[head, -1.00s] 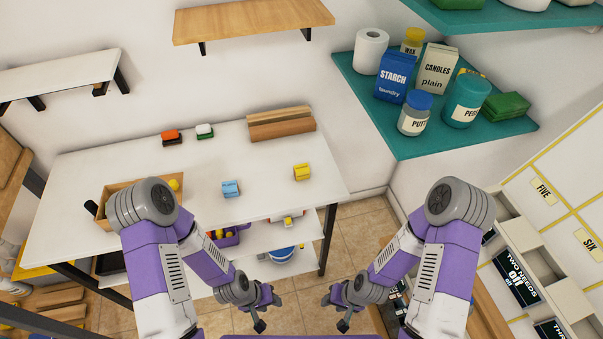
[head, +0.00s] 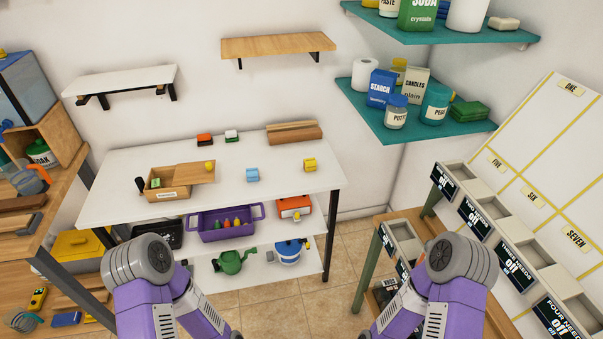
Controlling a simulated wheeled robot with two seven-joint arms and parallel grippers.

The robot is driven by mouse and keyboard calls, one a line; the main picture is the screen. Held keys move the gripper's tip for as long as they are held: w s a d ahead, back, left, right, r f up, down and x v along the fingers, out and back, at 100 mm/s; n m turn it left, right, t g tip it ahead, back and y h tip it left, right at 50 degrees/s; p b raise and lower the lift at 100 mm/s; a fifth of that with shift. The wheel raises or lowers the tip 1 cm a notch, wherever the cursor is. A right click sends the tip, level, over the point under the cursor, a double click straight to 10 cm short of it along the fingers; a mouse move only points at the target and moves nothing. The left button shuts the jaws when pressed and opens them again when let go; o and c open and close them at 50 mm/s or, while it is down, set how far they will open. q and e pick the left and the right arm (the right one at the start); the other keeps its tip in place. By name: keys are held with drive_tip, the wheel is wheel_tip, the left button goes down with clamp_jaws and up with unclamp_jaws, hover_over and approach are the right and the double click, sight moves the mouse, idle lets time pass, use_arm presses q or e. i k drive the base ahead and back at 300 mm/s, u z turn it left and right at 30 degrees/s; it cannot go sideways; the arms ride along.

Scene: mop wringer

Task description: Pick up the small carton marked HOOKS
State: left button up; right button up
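I can read no carton marked HOOKS in this view. The cartons I can read on the lower teal shelf (head: 440,130) are a blue one marked STARCH (head: 381,87) and a cream one marked CANDLES (head: 414,87). A wooden box (head: 168,193) with a partly open lid stands on the white table (head: 225,209); its front label is too small to read. Both my arms enter at the bottom edge, left and right. Both grippers are below the frame, so their state is hidden.
At right stands a row of grey bins with black screens reading "off" (head: 517,263). Tiled floor (head: 340,262) lies open between.

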sight(309, 165)
drive_tip(key=u, duration=1.15)
drive_tip(key=i, duration=0.95)
drive_tip(key=z, duration=0.25)
